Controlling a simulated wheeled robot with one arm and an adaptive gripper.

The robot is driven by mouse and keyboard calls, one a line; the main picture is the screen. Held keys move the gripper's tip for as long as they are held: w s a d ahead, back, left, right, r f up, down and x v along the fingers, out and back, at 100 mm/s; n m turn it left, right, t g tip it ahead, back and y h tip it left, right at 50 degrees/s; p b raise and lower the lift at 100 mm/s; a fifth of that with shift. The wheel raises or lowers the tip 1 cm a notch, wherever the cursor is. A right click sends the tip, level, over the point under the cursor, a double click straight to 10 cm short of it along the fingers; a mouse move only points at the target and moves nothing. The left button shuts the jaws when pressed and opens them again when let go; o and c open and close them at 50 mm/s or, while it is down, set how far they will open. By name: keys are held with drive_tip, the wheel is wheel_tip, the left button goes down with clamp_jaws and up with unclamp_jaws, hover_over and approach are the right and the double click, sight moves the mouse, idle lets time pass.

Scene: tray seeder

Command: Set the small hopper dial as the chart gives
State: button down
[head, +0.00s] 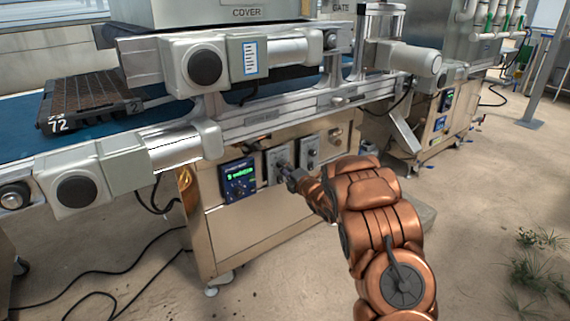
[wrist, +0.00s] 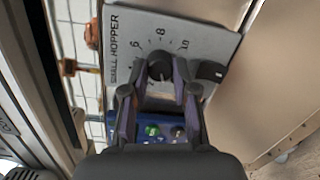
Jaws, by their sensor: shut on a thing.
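My gripper (wrist: 158,88) is shut on the dial, one finger on each side. In the head view my gripper (head: 287,174) reaches the grey dial plate (head: 271,167) on the machine's front and hides most of the dial. A white sheet with blue lines (head: 251,57) hangs above, its text unreadable.
A control box with a green display (head: 238,180) is just left of the dial plate. Another knob plate (head: 307,152) is close on the right. A dark tray (head: 90,100) lies on the blue belt (head: 25,145). Cables lie on the floor at left.

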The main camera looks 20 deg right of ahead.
drive_tip(key=m+p, duration=0.7)
drive_tip(key=m+y+p, duration=0.1)
drive_tip(key=m+p, duration=0.5)
drive_tip(key=m, duration=0.1)
drive_tip(key=m+g+y+p, duration=0.1)
drive_tip(key=m+p, duration=0.5)
drive_tip(key=p, duration=0.1)
drive_tip(key=shift+d+r+m+p, duration=0.15)
drive_tip(key=shift+d+m+p, duration=0.1)
drive_tip(key=shift+m+p, duration=0.15)
drive_tip(key=shift+m+y, duration=0.3)
drive_tip(key=c, duration=0.9)
unclamp_jaws()
drive_tip(key=v, duration=1.2)
